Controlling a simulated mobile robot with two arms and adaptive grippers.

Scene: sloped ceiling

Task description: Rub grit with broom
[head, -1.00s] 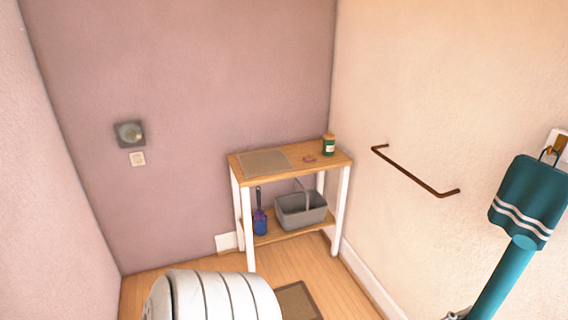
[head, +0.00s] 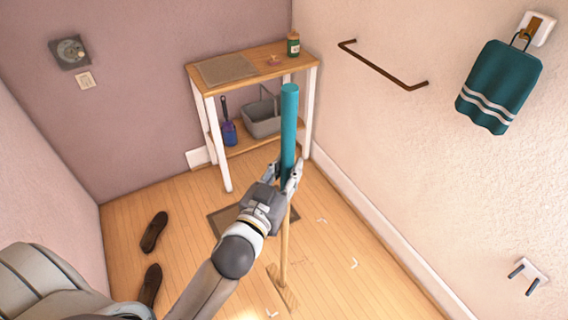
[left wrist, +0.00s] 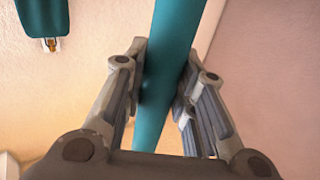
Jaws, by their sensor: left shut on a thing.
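The broom (head: 289,122) stands nearly upright in the middle of the head view, with a teal upper handle and a thin wooden lower stick. Its wooden head (head: 282,291) is low in the picture, at or near the floor; contact is unclear. My left gripper (head: 284,176) is shut on the teal handle near its lower end. In the left wrist view, the teal handle (left wrist: 172,65) passes between the two fingers of the gripper (left wrist: 166,75). Small pale bits, likely the grit (head: 354,263), lie scattered on the floor around the broom head. My right gripper is not in view.
A wooden shelf stand (head: 270,58) with a grey basket (head: 262,120) stands at the back wall. A brown mat (head: 224,213) lies before it. Dark shoes (head: 154,231) lie left. A rail (head: 383,67) and teal bag (head: 500,88) are on the right wall.

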